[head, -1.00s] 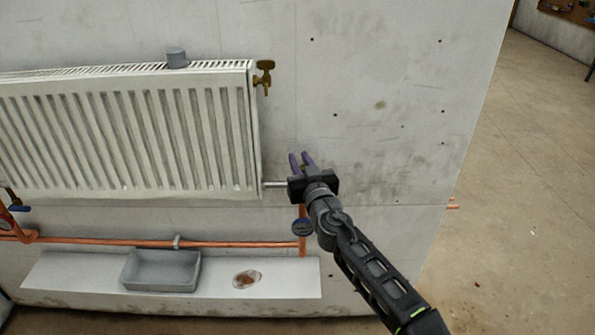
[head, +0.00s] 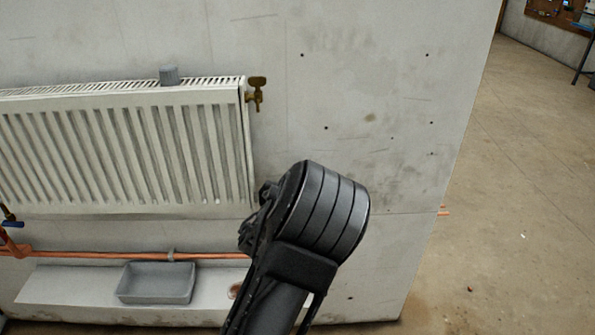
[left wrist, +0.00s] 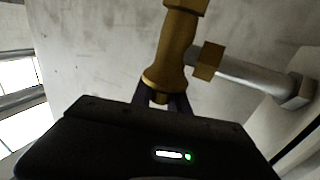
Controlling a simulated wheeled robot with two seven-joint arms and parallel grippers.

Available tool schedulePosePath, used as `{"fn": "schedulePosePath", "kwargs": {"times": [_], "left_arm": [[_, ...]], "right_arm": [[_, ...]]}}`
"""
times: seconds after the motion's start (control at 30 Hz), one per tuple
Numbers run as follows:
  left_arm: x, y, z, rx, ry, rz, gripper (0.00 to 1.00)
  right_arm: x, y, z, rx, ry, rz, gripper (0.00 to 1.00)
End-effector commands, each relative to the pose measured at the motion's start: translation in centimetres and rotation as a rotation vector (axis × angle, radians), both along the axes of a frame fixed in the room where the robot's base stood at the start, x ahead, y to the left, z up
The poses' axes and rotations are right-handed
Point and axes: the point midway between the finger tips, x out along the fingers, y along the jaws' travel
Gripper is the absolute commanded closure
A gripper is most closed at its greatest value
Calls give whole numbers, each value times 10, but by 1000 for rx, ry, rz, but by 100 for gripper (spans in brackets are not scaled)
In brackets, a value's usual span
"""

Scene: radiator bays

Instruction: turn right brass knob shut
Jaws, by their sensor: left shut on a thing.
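In the left wrist view, a brass fitting (left wrist: 178,45) hangs down to a flared lower end. A grey pipe (left wrist: 250,75) joins its side through a brass nut. My left gripper (left wrist: 160,99) is shut on the right brass knob at that flared end, one dark finger on each side. The gripped part is mostly hidden between the fingers and behind the gripper's black body. In the head view my arm covers the lower right radiator corner, so the knob and the fingers are hidden there. My right gripper is not in view.
Below are a copper pipe (head: 100,254) and a grey tray (head: 155,283). Open floor (head: 500,190) lies right.

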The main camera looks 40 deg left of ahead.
Motion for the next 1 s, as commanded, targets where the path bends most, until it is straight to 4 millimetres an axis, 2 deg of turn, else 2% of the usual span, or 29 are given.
{"fn": "schedulePosePath", "kwargs": {"times": [0.6, 1.0], "left_arm": [[1, -7, -3, 3, 4, -297, 100], [1, -10, -3, 1, 9, -336, 100]], "right_arm": [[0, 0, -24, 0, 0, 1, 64], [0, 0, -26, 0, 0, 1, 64]]}}
